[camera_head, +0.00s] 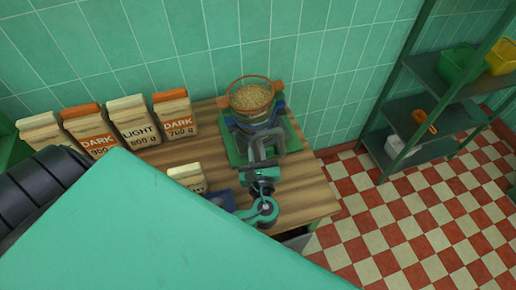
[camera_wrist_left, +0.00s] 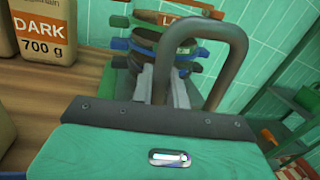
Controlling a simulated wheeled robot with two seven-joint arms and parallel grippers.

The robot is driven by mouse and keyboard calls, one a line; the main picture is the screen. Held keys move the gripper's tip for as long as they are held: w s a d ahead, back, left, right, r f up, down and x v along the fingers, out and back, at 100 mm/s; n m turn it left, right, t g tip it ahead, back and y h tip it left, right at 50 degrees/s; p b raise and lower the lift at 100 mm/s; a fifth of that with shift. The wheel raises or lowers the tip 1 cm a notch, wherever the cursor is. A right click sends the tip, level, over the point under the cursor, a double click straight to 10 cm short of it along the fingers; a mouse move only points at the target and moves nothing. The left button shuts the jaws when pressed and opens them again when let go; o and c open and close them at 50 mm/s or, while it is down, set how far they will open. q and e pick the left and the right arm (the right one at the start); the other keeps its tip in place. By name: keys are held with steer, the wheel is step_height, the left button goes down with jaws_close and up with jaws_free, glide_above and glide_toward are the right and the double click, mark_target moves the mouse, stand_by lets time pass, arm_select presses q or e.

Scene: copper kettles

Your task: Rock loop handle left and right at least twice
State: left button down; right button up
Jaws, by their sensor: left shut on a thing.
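A stack of ring-shaped sieves (camera_head: 256,120) stands on a green base (camera_head: 232,146) at the back right of the wooden table. Its orange-rimmed top sieve (camera_head: 252,97) holds tan grains. The dark grey loop handle (camera_wrist_left: 205,28) arches in front of the stack in the left wrist view; it also shows in the head view (camera_head: 279,143). My left gripper (camera_wrist_left: 162,82) is shut on the left leg of the loop, with one finger on each side. In the head view the gripper (camera_head: 261,165) is at the front of the stack. My right gripper is out of view.
Several paper bags (camera_head: 177,115) line the table's left and back. A small pale bag (camera_head: 185,175) and a blue thing (camera_head: 222,200) sit left of my wrist. A tiled wall is behind. A shelf (camera_head: 420,112) with bins stands right, beyond open checkered floor.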

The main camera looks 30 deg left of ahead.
arm_select(q)
steer(key=c, duration=1.4)
jaws_free()
steer(key=shift+c, duration=0.2)
steer(key=shift+s+d+f, duration=0.1)
steer(key=shift+s+d, duration=0.2)
steer(key=shift+s, duration=0.15)
steer(key=b+v, duration=0.3)
steer(key=v, duration=0.9)
steer(key=shift+s+d+b, duration=0.25)
steer(key=shift+b, duration=0.1)
steer(key=shift+o, duration=0.3)
